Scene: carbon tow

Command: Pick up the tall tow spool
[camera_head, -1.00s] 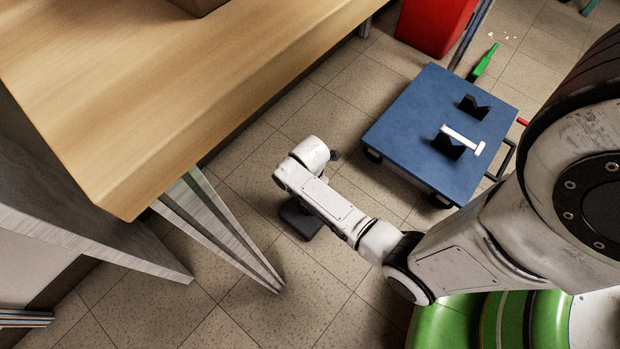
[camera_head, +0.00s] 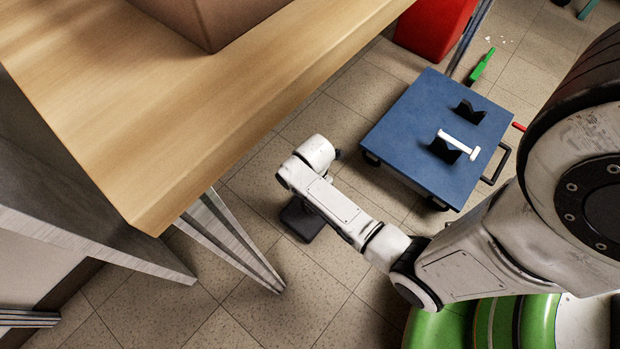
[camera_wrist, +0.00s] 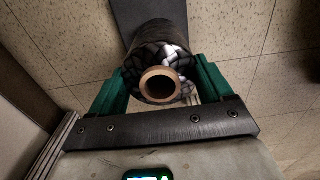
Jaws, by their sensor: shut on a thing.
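The tow spool (camera_wrist: 165,52) shows end-on in the wrist view, dark and woven-looking, with a tan tube core (camera_wrist: 160,85) facing me. My gripper (camera_wrist: 161,92) has its two green fingers on either side of the spool and is shut on it. Seen from its end, the spool's height cannot be judged. In the head view my arm reaches down beside the wooden table; the fingers and spool cannot be made out there.
The wooden table (camera_head: 180,130) with a brown box (camera_head: 215,20) and angled metal legs is close at left. A blue cart (camera_head: 420,145) with black V-blocks stands to the right. Tiled floor lies between.

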